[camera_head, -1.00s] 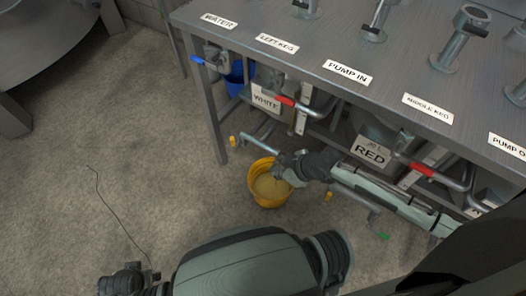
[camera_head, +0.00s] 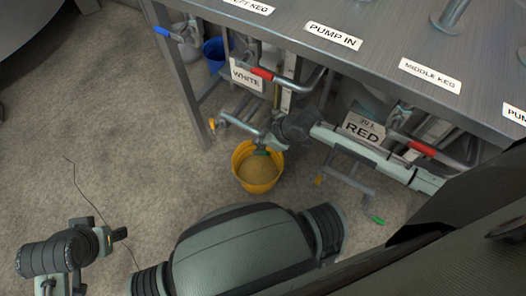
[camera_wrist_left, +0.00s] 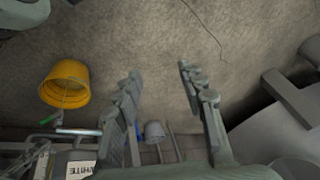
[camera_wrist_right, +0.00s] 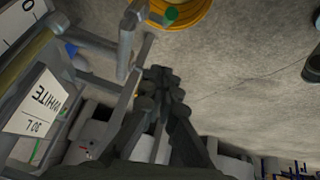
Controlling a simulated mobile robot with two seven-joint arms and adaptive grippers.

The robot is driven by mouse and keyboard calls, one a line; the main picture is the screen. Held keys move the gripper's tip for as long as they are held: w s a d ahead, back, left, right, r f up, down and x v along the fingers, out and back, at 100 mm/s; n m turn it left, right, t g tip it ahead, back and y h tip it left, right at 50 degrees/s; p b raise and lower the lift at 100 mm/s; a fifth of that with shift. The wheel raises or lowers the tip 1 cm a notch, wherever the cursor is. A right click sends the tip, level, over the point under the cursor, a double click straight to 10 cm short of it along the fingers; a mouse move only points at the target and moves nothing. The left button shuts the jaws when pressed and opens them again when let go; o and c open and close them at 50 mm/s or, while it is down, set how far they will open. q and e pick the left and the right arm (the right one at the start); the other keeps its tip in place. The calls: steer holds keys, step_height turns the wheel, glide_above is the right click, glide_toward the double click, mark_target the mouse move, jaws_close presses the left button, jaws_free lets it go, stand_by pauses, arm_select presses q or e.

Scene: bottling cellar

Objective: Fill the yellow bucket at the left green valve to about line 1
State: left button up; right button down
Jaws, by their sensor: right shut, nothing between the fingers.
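The yellow bucket (camera_head: 257,180) stands upright on the floor below the front pipes. A flat tan surface shows inside it; I cannot read any line marks. The green valve handle (camera_head: 262,153) shows over the bucket's far part, and also in the left wrist view (camera_wrist_left: 50,118) and the right wrist view (camera_wrist_right: 171,15). My right gripper (camera_head: 272,143) is shut and empty beside the valve pipe, by the bucket's far right rim. Its closed fingers (camera_wrist_right: 160,75) appear apart from the green handle. My left gripper (camera_wrist_left: 160,75) is open and empty, away to the left of the bucket.
A steel table (camera_head: 385,65) with label plates overhangs the pipes. WHITE (camera_head: 246,75) and RED (camera_head: 363,128) kegs' signs and red-handled valves (camera_head: 261,73) lie behind. A blue bucket (camera_head: 214,52) stands underneath. Another green-ended pipe (camera_head: 376,219) is at right. The left floor is clear except for a thin cable.

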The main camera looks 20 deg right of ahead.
mark_target(263, 153)
arm_select(q)
steer(key=w+d+r+m+t+h+b, duration=0.2)
steer(key=w+d+r+t+h+b, duration=0.25)
steer(key=w+d+r+t, duration=0.6)
arm_select(e)
steer(key=f+b, duration=0.1)
steer(key=f, duration=0.1)
steer(key=f+b, duration=0.1)
steer(key=f, duration=0.1)
steer(key=d+f+b, duration=0.1)
steer(key=f, duration=0.1)
steer(key=shift+w+f, duration=0.1)
steer(key=shift+w, duration=0.05)
arm_select(q)
steer(key=d+r+t+h, duration=0.2)
steer(key=d+r+t, duration=0.1)
steer(key=r, duration=0.5)
steer(key=d+r+t+h, duration=0.2)
steer(key=d+r, duration=0.3)
steer(key=r, duration=0.4)
steer(key=shift+s+r+t+h, duration=0.25)
steer(key=shift+s+t+h, duration=0.1)
steer(key=shift+t, duration=0.2)
arm_select(e)
steer(key=shift+d, duration=0.1)
steer(key=shift+f, duration=0.1)
